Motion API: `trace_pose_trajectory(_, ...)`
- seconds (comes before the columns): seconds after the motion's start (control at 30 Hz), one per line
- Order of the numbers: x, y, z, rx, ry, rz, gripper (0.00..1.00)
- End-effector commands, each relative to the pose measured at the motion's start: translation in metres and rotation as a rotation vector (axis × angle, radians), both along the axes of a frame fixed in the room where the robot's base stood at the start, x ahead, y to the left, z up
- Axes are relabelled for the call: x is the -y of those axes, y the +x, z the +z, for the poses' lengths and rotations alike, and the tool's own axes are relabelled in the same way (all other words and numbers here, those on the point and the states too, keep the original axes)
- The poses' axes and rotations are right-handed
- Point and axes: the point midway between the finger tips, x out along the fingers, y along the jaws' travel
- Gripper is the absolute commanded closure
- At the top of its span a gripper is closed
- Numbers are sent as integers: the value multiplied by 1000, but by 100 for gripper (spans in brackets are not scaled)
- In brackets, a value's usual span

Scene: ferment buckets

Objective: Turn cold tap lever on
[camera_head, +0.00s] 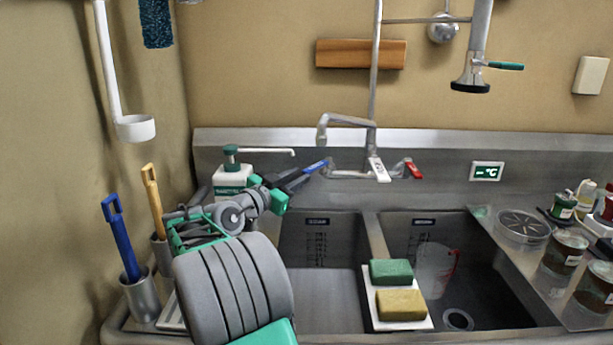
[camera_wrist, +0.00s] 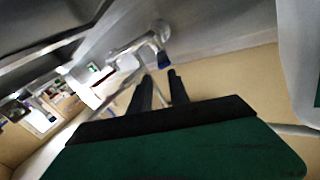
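The cold tap lever (camera_head: 317,166) is the blue handle on the left end of the metal tap (camera_head: 348,172) at the back of the sink. It also shows in the wrist view (camera_wrist: 164,60), just past my fingertips. My gripper (camera_head: 303,177) reaches in from the left, with its dark fingers pointing at the lever. In the wrist view my gripper (camera_wrist: 160,75) has a gap between its two fingers and nothing between them. Whether a fingertip touches the lever I cannot tell. The red lever (camera_head: 413,170) is on the tap's right end.
A soap pump bottle (camera_head: 232,181) stands left of the tap, behind my arm. A spray hose head (camera_head: 470,80) hangs above right. Green and yellow sponges (camera_head: 391,272) (camera_head: 400,305) lie on a white board between the basins. A clear jug (camera_head: 434,268) stands in the right basin.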

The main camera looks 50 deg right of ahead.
Motion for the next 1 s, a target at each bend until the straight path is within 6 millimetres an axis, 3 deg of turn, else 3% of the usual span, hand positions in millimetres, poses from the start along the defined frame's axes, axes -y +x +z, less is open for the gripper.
trace_pose_trajectory(0.13,-14,-33,11,466,11,77,91)
trace_pose_trajectory(0.23,-25,-53,5,804,47,127,99)
trace_pose_trajectory(0.4,-42,-76,-8,1205,117,172,100)
trace_pose_trajectory(0.53,-44,-80,-13,1308,139,178,100)
trace_pose_trajectory(0.67,-31,-78,-12,1312,138,176,100)
trace_pose_trajectory(1.0,41,-64,-11,1311,136,173,100)
